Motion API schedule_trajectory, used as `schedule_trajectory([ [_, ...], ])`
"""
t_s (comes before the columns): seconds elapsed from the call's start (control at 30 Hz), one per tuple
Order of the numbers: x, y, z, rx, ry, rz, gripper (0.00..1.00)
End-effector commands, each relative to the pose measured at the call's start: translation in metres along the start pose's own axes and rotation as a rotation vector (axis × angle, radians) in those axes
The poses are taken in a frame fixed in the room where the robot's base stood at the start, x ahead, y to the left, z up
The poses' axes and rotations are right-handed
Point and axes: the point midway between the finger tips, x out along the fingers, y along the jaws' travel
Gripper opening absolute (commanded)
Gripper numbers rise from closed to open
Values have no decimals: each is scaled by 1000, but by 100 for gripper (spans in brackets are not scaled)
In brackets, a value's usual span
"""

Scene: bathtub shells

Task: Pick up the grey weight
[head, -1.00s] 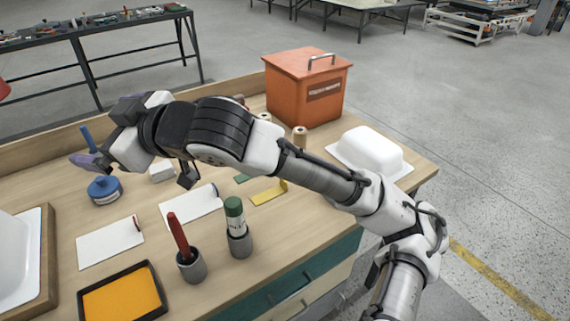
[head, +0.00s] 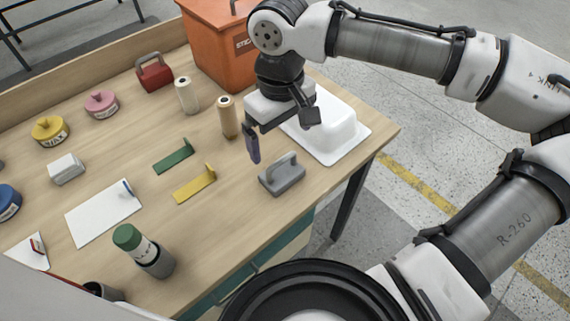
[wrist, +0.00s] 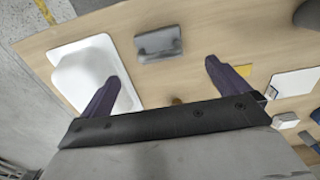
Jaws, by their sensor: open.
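The grey weight (head: 282,176), a block with a raised handle, sits near the front right edge of the wooden table, just in front of the white tub. My gripper (head: 254,152) is above the table, a little behind and left of the weight in the head view. One dark purple finger shows clearly there; the other is hidden or unclear. In the wrist view the grey weight (wrist: 158,46) lies ahead of and between the two spread fingers of my gripper (wrist: 162,74). The jaws are open and empty, apart from the weight.
The white tub (head: 330,128) stands close behind the weight, under my arm. Yellow (head: 195,185) and green (head: 173,157) angle pieces lie to its left. Two spools, an orange box (head: 215,45) and a red weight (head: 154,75) stand farther back. The table edge is close in front.

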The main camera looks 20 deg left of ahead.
Motion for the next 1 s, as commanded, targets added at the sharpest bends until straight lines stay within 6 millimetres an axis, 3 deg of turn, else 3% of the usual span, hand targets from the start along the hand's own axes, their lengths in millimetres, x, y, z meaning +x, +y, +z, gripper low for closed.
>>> schedule_trajectory([
  [0.1,26,0,0,-2,-2,0,100],
  [0.3,57,0,-1,-4,1,1,100],
  [0.57,74,1,-2,-4,2,2,100],
  [0.8,107,3,-3,-5,2,1,100],
  [1.0,117,2,-4,-5,5,0,100],
])
